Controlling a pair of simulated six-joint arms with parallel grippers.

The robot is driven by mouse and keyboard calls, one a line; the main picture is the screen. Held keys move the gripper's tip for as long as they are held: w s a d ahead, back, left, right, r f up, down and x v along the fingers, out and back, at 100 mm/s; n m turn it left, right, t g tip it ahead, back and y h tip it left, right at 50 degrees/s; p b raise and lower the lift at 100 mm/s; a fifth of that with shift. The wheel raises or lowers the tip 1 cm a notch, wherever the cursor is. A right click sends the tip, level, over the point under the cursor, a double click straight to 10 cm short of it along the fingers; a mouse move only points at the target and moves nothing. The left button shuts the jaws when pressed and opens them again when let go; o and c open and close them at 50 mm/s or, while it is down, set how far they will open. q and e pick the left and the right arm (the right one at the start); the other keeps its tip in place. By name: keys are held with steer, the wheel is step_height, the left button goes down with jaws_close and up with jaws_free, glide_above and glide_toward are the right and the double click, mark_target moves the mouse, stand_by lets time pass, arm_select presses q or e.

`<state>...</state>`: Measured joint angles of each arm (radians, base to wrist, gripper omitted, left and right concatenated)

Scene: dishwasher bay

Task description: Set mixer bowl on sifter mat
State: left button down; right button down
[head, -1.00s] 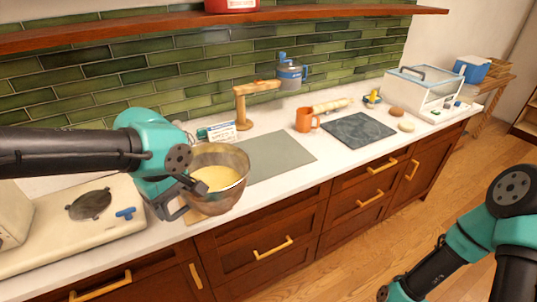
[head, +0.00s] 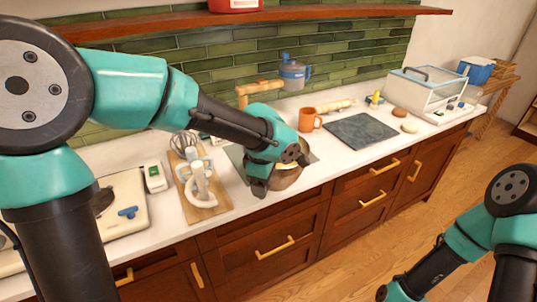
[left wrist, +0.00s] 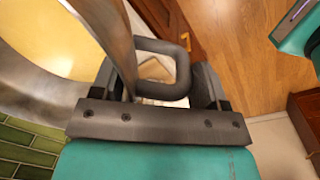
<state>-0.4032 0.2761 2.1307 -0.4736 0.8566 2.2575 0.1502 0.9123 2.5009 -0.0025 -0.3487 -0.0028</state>
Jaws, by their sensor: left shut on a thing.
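The mixer bowl (head: 288,180) is metal with yellow batter inside; my left wrist partly covers it in the head view. My left gripper (head: 262,186) is shut on the bowl's dark handle, which shows in the left wrist view (left wrist: 178,68) beside the metal wall and yellow batter (left wrist: 45,35). The bowl is over or at the front of the grey-green mat (head: 313,157), mostly hidden behind my arm; I cannot tell if it touches. A dark slate mat (head: 360,131) lies to the right. My right arm shows at lower right, its gripper out of frame.
A wooden board (head: 205,208) with a whisk and white mixer part lies left of the bowl. Behind are a wooden stand (head: 258,88) and a blue-topped grey canister (head: 292,74). An orange mug (head: 309,119) stands near the mat's right side. The counter's front edge is close to the bowl.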

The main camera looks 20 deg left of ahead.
arm_select(q)
steer(key=shift+w+d+f, duration=0.15)
steer(key=shift+w+d, duration=0.25)
steer(key=shift+d, duration=0.2)
steer(key=w+a, duration=0.1)
steer(key=w, duration=0.4)
steer(key=w+a+f, duration=0.1)
steer(key=w+a, duration=0.1)
steer(key=w, duration=0.3)
steer(key=w+a, duration=0.1)
steer(key=w, duration=0.4)
steer(key=shift+w+a+f, duration=0.15)
steer(key=shift+a+f, duration=0.1)
steer(key=shift+a, duration=0.15)
steer(key=shift+f, duration=1.85)
